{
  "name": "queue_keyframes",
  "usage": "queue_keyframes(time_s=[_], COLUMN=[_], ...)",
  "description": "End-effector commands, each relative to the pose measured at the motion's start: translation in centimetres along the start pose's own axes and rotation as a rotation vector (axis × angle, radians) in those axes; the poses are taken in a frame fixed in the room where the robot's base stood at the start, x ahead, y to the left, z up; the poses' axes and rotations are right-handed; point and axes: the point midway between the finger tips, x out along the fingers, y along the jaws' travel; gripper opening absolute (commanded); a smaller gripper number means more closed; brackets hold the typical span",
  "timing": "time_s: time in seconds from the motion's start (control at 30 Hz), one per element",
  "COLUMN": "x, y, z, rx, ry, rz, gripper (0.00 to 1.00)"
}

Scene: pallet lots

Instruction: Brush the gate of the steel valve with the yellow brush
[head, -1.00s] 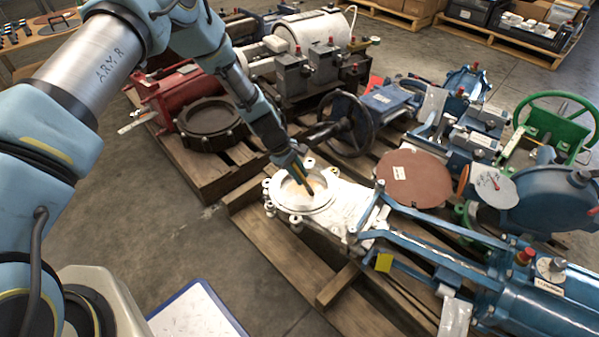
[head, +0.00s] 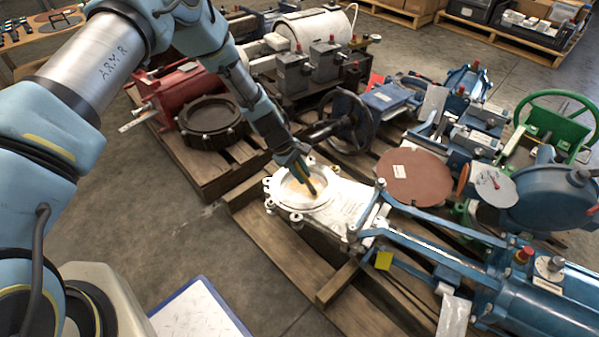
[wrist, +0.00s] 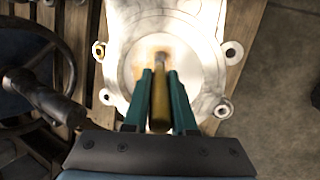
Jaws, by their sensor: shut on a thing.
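The steel valve (head: 345,207) lies flat on a wooden pallet, its round gate end toward my arm and its blue frame and cylinder running to the lower right. The gate (head: 296,192) is a pale disc inside a ring with lugs; it also shows in the wrist view (wrist: 190,88), with a brownish patch near the brush tip. My gripper (head: 297,166) is above the gate and shut on the yellow brush (wrist: 159,105). The brush points down at the gate, its dark tip at or very near the surface; I cannot tell whether it touches. The fingers partly hide the handle.
A dark handwheel (head: 345,122) stands just behind the gate. A brown disc (head: 414,178) and blue valves crowd the right. A red valve (head: 185,98) is on the pallet at left. Bare floor (head: 170,235) lies in front, with a clipboard (head: 200,312) near my base.

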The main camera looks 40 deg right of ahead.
Motion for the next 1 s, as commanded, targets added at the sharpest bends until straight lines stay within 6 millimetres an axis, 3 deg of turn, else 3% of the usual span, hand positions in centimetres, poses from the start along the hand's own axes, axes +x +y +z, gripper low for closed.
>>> queue_keyframes(time_s=[0.17,0.7,1.0], x=[0.2,-1.0,-1.0], y=[0.0,-3.7,-4.2], z=[1.0,-0.6,-0.5], rx=[-0.001,-0.004,0.000], ry=[0.000,0.000,-0.001], rz=[0.000,-0.002,-0.004], gripper=[0.00,0.00,0.00])
